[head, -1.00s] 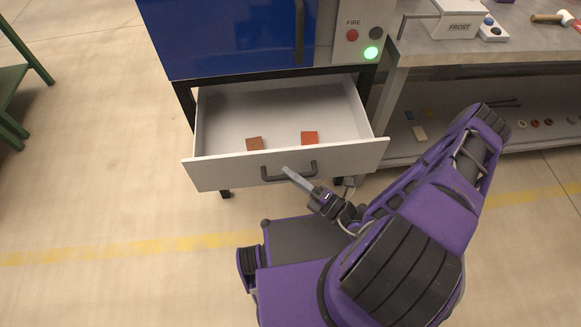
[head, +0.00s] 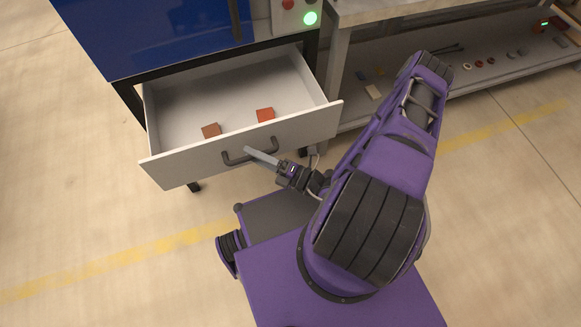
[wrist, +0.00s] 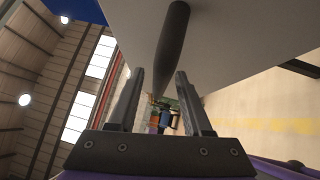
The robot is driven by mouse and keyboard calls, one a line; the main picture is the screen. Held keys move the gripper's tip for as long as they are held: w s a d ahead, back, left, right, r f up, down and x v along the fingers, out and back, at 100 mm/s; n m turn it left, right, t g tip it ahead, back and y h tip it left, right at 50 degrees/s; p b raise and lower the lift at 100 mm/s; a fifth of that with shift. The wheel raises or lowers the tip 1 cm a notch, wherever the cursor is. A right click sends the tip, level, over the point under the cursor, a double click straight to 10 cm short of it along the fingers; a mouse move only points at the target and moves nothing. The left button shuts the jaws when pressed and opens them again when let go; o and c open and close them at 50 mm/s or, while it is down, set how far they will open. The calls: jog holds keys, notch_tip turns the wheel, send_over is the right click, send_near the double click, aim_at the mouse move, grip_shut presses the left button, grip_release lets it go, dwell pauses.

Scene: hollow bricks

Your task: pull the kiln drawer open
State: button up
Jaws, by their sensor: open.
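The kiln drawer (head: 180,165) is pulled out below the blue kiln (head: 150,35), its inside showing. Its dark bar handle (head: 235,160) is on the light grey front panel. My gripper (head: 250,152) is at the handle in the head view. In the wrist view my gripper (wrist: 158,80) has its two fingers apart, with the dark handle (wrist: 176,45) in line with the gap between them, just beyond or between the tips. I cannot tell whether a finger touches it. Two brick-coloured blocks, one brown (head: 211,130) and one orange-red (head: 265,114), lie in the drawer.
A workbench (head: 375,12) with a lower shelf (head: 420,75) holding small parts stands to the right of the kiln. A green light (head: 310,18) glows on the kiln's panel. The floor (head: 60,190) left of the drawer is clear.

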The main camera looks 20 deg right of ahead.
jog(key=b+v, duration=0.1)
jog(key=v, duration=1.6)
jog(key=shift+s, duration=0.15)
